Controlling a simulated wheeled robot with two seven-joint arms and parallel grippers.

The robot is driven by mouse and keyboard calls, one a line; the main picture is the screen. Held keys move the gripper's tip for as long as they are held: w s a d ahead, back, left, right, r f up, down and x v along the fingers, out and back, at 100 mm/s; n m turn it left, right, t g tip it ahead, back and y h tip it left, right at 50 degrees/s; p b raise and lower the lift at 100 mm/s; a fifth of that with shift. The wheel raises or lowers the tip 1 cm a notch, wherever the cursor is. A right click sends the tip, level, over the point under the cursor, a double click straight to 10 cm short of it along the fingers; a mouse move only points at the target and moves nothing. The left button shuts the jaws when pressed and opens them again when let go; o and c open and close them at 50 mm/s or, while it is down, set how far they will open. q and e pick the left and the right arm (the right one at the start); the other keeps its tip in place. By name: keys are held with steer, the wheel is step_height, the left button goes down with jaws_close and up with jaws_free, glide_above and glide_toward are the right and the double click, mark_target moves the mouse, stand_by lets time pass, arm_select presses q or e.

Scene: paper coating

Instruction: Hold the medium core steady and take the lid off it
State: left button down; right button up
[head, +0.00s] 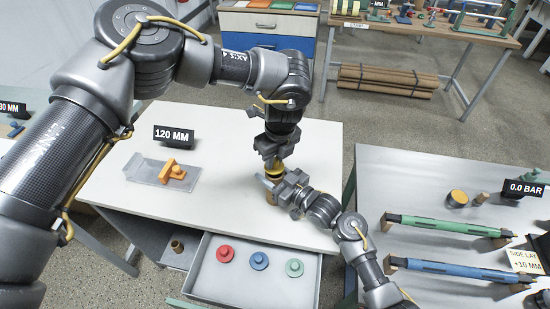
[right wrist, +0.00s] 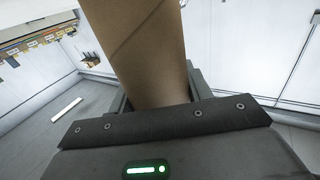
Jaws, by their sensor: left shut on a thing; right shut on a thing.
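The medium core (head: 271,198) stands on the white table, a small brown tube mostly hidden by my grippers in the head view. It fills the right wrist view as a brown cardboard tube (right wrist: 145,45) between my right fingers. My right gripper (head: 268,183) is shut on the core's side. My left gripper (head: 272,152) comes down from above and is shut on the lid. Whether the lid is still seated on the core is hidden by the fingers.
A clear tray (head: 140,168) with an orange tool (head: 172,170) lies left on the table, near a "120 MM" sign (head: 174,135). An open drawer (head: 285,290) below holds red, blue and green lids. A grey bench (head: 400,170) with rollers stands right.

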mark_target(275, 160)
arm_select(q)
steer(key=shift+r, duration=2.05)
arm_select(e)
steer(key=o, duration=1.5)
steer(key=shift+c, duration=0.2)
arm_select(q)
step_height(275, 160, down, 3)
steer(key=b, duration=0.3)
steer(key=shift+f, duration=0.25)
arm_select(e)
steer(key=v, duration=1.2)
